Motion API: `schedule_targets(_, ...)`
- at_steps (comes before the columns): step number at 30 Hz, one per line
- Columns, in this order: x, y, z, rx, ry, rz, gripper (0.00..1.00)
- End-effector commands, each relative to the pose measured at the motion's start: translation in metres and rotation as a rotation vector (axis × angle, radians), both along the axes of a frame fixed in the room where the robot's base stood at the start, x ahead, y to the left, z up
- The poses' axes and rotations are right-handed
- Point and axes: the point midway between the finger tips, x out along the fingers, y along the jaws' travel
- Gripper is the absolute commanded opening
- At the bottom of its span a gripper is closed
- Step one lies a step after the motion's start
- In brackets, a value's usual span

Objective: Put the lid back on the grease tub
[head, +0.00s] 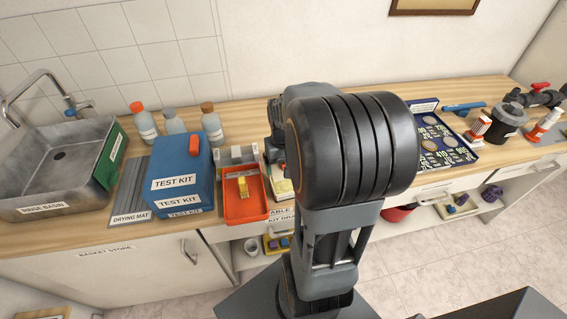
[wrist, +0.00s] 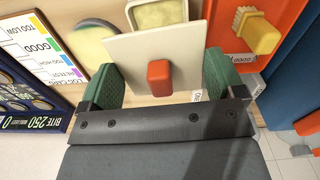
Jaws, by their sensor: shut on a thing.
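In the wrist view, the lid is a flat, cream square plate (wrist: 130,55) with a red knob (wrist: 159,76) on its face. My gripper (wrist: 160,80) has its green pads at the lid's left and right edges and is shut on it. The open grease tub (wrist: 158,14) is a cream square container with pale yellow grease, just beyond the lid's far edge. The lid overlaps part of the tub in this view; the height between them is unclear.
An orange tray (head: 246,209) holding a yellow brush (wrist: 257,32) lies right of the tub in the wrist view. A round grey-green disc (wrist: 97,38) lies to its left, near a test chart (wrist: 40,45). A blue test kit box (head: 181,170) stands beyond the tray.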

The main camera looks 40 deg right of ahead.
Motion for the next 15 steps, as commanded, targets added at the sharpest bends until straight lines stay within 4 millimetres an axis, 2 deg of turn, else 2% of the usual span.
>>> schedule_targets(15, 0.000, 0.000, -0.038, 0.000, 0.000, 0.001, 0.66)
